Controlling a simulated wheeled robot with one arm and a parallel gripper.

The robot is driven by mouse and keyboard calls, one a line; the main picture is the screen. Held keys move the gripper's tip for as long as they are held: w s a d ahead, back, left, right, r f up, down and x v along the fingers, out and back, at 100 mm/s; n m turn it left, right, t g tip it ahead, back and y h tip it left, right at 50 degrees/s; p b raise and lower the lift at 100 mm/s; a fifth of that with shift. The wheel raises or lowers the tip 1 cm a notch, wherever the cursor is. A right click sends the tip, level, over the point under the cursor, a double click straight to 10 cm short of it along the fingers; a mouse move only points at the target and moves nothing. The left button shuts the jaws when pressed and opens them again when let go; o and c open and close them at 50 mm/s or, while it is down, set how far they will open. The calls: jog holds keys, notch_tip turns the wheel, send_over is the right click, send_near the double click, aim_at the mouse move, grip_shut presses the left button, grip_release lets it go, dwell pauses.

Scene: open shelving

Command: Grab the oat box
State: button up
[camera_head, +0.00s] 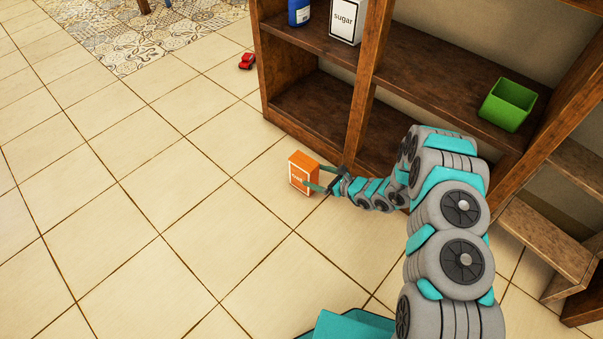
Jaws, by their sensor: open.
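An orange box with a white label (301,174) stands upright on the tiled floor in front of the shelf. Its label is too small to read surely, but it looks like the oat box. My gripper (316,178) is open at the right side of the box, low near the floor. One finger reaches across the front face of the box and the other lies toward its far right side. I cannot tell whether the fingers touch it.
A wooden shelf (313,103) stands behind the box, holding a white sugar box (345,20), a blue container (299,12) and a green bin (508,104). A small red toy car (247,61) lies on the floor. The floor to the left is clear.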

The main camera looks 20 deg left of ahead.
jog(key=shift+x, duration=3.5)
jog(key=shift+f, duration=0.1)
jog(key=shift+c, duration=0.2)
grip_shut()
